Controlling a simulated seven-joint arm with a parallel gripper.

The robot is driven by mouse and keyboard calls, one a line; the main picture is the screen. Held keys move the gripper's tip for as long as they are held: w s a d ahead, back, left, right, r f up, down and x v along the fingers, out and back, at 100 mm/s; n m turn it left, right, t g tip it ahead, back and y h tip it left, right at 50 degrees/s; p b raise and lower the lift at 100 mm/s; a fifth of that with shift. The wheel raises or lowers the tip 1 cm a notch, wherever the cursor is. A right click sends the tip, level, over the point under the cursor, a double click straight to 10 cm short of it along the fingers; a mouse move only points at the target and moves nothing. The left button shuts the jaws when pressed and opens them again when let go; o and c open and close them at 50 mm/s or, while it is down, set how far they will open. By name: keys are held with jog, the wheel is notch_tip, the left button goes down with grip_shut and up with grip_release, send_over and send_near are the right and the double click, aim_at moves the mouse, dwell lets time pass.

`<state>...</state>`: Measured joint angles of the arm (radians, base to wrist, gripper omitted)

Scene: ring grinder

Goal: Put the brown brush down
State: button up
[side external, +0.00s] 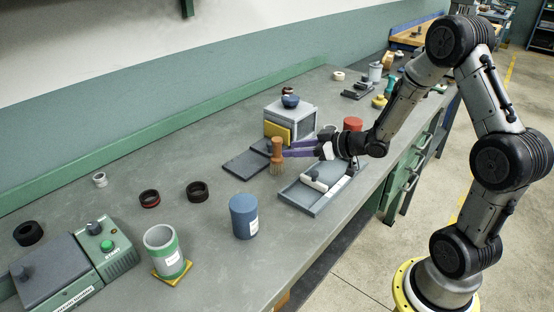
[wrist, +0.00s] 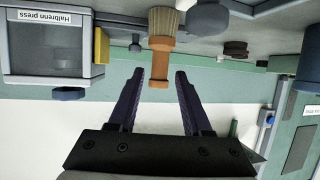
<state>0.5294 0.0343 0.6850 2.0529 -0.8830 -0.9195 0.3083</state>
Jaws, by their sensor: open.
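The brown brush (side external: 277,151) is upright with its pale bristles down, near the dark flat plate and the grey tray. I cannot tell for certain what its bristles rest on. In the wrist view the brush (wrist: 159,68) shows upside down, its handle end between the tips of my purple fingers. My gripper (side external: 288,148) is level and reaches the brush from the right. In the wrist view my gripper (wrist: 160,78) is open, with a gap on both sides of the handle.
A grey tray (side external: 312,208) holding a pale tool lies below my gripper. A blue canister (side external: 243,217) stands front left. Bare bench lies left of the plate.

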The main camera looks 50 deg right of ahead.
aim_at(277, 155)
jog(key=x, duration=0.9)
jog(key=shift+w+a+f, duration=0.1)
jog(key=shift+w+f, duration=0.05)
jog(key=shift+w, duration=0.05)
jog(key=shift+c, duration=0.2)
grip_shut()
